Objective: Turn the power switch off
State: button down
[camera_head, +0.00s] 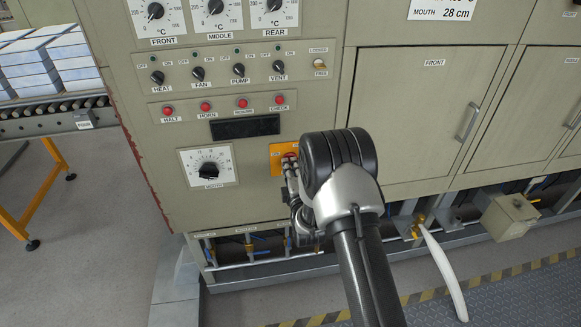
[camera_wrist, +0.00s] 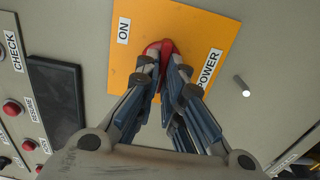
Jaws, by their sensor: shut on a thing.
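The power switch is a red handle (camera_wrist: 160,47) on an orange plate (camera_wrist: 195,25), with an ON label at its left and a POWER label at its right in the wrist view. In the head view the orange plate (camera_head: 276,160) is on the lower right of the control panel, partly covered by my arm. My gripper (camera_wrist: 162,62) is shut on the red handle, one finger on each side. It also shows in the head view (camera_head: 290,163) in front of the plate. The fingers hide part of the handle, and I see no OFF label.
Left of the plate are a dark display (camera_head: 245,128), a black rotary dial (camera_head: 209,169) and a row of red buttons (camera_head: 242,103). Toggle knobs (camera_head: 239,70) sit above. A short metal pin (camera_wrist: 241,86) stands out from the panel. Pipes run along the bottom.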

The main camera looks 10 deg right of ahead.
dwell(0.4)
jog(key=c, duration=1.7)
grip_release()
jog(key=shift+s, duration=0.15)
jog(key=s, duration=1.1)
jog(key=shift+s, duration=0.4)
